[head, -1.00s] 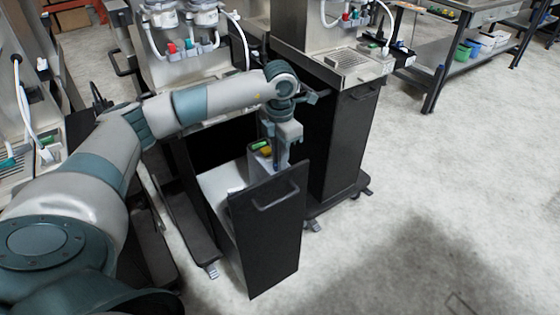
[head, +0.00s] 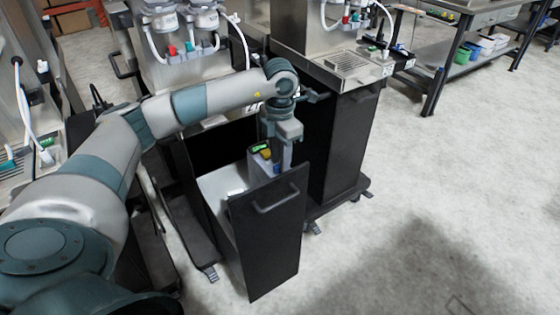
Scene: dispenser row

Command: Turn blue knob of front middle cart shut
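The middle cart (head: 185,70) has a steel dispenser front with a red knob (head: 172,50) and a blue-green knob (head: 189,46) below white-capped vessels and tubes. The small picture does not show how far the knobs are turned. My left arm reaches across in front of this cart, below the knobs. My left gripper (head: 277,168) points down into the cart's pulled-out black drawer (head: 270,225), at a small grey bin (head: 256,166) with green and yellow items. Its fingertips are partly hidden, so I cannot tell whether it holds anything. My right gripper is out of view.
A second cart (head: 345,140) with red and blue-green knobs stands to the right. Another cart (head: 22,150) is at the left edge, partly behind my arm. A workbench (head: 450,45) with bins stands at the back right. The floor (head: 430,190) on the right is clear.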

